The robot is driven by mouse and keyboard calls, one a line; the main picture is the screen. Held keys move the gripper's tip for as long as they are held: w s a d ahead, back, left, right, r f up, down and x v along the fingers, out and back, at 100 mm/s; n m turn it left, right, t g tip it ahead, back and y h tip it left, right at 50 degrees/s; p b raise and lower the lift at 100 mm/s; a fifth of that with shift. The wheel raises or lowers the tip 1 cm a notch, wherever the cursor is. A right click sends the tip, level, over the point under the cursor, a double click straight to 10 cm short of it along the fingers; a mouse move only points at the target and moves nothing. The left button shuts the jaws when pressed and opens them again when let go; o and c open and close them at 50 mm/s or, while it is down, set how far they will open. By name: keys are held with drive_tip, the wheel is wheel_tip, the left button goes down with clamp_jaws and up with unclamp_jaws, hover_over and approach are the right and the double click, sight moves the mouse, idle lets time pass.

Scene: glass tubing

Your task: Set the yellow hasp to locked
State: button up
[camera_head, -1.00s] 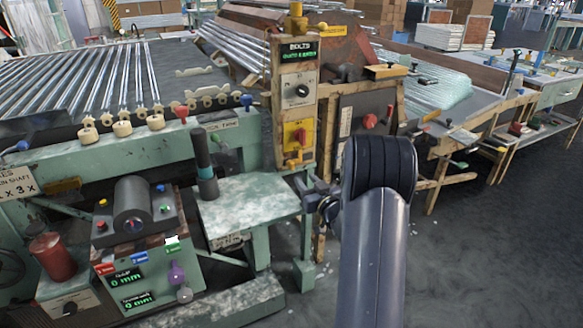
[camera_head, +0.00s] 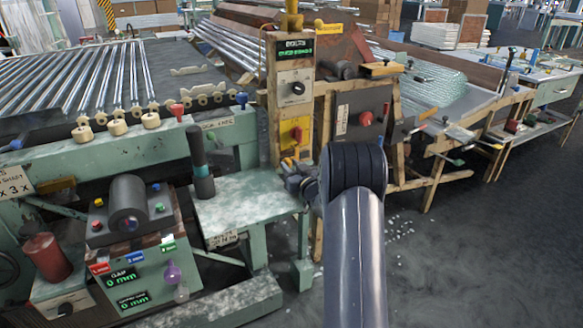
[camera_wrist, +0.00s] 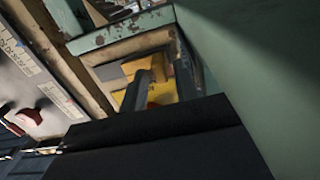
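A yellow plate (camera_head: 294,131) with a red part on it sits low on the front of the tan upright panel. A small orange-yellow piece (camera_head: 289,161) shows just below it, partly hidden by my gripper; I take it for the hasp but cannot tell its setting. My gripper (camera_head: 293,174) is just below the plate. In the wrist view, yellow surfaces (camera_wrist: 162,94) and an orange-yellow flap (camera_wrist: 142,65) show beyond and between the dark fingers (camera_wrist: 163,82). The fingers look apart, with nothing clearly held. Whether they touch the hasp cannot be told.
A dial panel (camera_head: 294,88) is above the yellow plate. A pale green shelf (camera_head: 240,205) is left of my gripper, with a dark upright cylinder (camera_head: 202,170) on it. A grey panel with a red knob (camera_head: 365,118) stands to the right. The floor (camera_head: 460,240) at right is open.

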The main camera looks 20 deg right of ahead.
clamp_jaws()
idle(0.3)
drive_tip(key=d, duration=0.2)
drive_tip(key=shift+d, duration=0.4)
drive_tip(key=shift+o, duration=0.8)
unclamp_jaws()
drive_tip(key=shift+d, duration=0.1)
drive_tip(key=shift+s, duration=0.1)
